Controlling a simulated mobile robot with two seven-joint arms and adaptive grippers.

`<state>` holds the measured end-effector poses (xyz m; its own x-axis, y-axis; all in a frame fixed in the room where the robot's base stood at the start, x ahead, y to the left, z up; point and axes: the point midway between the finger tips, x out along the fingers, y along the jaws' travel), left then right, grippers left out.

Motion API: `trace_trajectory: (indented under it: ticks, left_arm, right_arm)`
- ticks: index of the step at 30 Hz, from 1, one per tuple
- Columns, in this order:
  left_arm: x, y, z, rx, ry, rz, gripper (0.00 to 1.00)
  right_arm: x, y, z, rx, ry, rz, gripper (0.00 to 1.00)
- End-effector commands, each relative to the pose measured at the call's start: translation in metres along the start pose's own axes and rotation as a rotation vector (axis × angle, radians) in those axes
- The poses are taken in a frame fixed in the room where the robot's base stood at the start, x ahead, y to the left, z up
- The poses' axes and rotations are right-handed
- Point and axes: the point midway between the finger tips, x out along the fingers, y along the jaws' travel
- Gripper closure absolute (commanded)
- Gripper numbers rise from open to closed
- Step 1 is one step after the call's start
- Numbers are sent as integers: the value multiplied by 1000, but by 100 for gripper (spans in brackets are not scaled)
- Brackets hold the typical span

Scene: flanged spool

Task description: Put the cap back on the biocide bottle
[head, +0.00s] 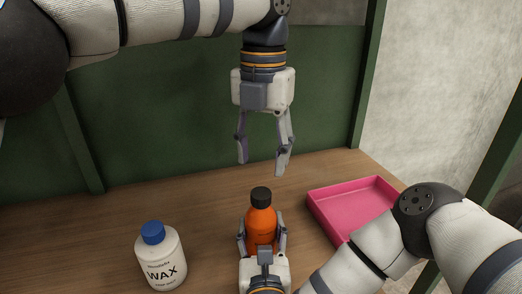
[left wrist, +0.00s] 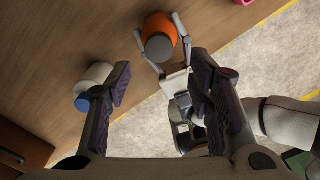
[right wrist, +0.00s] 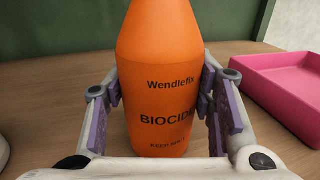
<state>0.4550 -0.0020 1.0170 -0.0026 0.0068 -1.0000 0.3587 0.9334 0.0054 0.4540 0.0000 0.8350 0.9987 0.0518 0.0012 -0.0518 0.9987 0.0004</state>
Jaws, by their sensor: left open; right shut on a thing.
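The orange biocide bottle (head: 261,225) stands upright on the table, its label readable in the right wrist view (right wrist: 160,80). A black cap (head: 261,196) sits on top of its neck; I cannot tell how tightly. My right gripper (head: 262,240) is shut on the bottle's body, one finger on each side, also seen in the right wrist view (right wrist: 160,108). My left gripper (head: 263,168) is open and empty, pointing down above the cap with a gap between. In the left wrist view the bottle (left wrist: 158,32) lies beyond the open fingers.
A white wax bottle (head: 160,262) with a blue cap (head: 153,232) stands to the left of the biocide bottle. A pink tray (head: 345,222) lies to the right, empty where visible. A green panel (head: 170,110) rises behind the table. The wood between the bottles is clear.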

Motion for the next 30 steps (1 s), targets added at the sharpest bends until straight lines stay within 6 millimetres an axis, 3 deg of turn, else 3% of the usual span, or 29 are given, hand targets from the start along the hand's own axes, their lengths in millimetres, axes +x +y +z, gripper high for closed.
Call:
trace_trajectory:
  ticks: [3,6,17,30]
  left_arm:
    - [-1,1,-1,-196,-3,-4,52]
    - [0,2,-1,-275,-4,-5,52]
    - [2,2,-1,-290,-3,-6,52]
    - [68,2,-1,-290,-3,-6,52]
  right_arm:
    - [0,0,-1,0,2,1,100]
    - [0,0,-1,0,2,1,100]
    - [0,0,-1,0,1,1,100]
    - [0,0,0,0,1,1,100]
